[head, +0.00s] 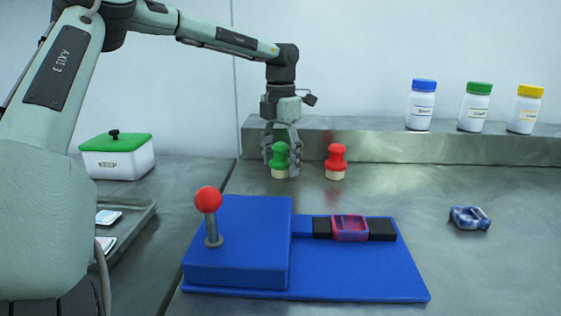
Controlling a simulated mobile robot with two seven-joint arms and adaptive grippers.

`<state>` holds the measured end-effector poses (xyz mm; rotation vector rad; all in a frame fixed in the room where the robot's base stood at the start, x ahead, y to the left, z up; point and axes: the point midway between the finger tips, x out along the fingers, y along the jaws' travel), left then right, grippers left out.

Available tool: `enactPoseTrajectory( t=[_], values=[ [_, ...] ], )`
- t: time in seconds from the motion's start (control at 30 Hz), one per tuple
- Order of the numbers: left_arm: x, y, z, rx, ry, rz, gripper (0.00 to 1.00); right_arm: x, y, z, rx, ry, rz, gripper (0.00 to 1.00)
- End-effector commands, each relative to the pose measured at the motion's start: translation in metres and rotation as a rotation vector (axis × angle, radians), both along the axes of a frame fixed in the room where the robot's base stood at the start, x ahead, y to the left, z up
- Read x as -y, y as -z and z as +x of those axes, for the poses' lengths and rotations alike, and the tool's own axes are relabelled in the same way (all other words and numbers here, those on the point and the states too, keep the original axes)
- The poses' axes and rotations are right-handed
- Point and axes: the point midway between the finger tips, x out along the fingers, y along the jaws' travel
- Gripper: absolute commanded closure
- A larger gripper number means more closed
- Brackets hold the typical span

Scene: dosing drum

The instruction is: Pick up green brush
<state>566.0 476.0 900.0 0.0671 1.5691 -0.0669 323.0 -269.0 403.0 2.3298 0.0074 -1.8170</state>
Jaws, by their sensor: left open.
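The green brush (280,157) stands upright on the metal table, with a green knobbed handle and a pale base. My left gripper (281,160) points down over it, its fingers open and spread around the brush's handle. The fingers partly overlap the brush, and I cannot tell whether they touch it. My right gripper does not show.
A red brush (336,160) stands close to the right. In front is a blue fixture (350,275) with a red-knobbed lever (209,202) and a red-blue piece (350,228). A similar piece (469,218) lies right. Capped bottles (474,110) stand on the back ledge.

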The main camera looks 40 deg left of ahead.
Motion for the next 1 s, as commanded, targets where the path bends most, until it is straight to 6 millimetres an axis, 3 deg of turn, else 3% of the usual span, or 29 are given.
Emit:
enactPoseTrajectory(
  t=[0.07, 0.5, 0.8, 1.0],
  values=[
    [0.0, 0.0, 0.0, 0.0, 0.0, 0.0, 0.32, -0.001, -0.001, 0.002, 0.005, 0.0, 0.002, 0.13],
    [0.0, 0.0, 0.0, 0.0, 0.0, 0.0, 0.86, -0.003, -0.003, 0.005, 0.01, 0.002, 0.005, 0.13],
    [0.0, -0.003, 0.0, 0.001, 0.0, 0.001, 0.87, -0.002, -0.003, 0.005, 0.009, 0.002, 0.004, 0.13],
    [-0.001, -0.02, 0.001, 0.003, 0.0, 0.002, 0.87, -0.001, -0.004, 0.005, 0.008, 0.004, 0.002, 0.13]
  ],
)
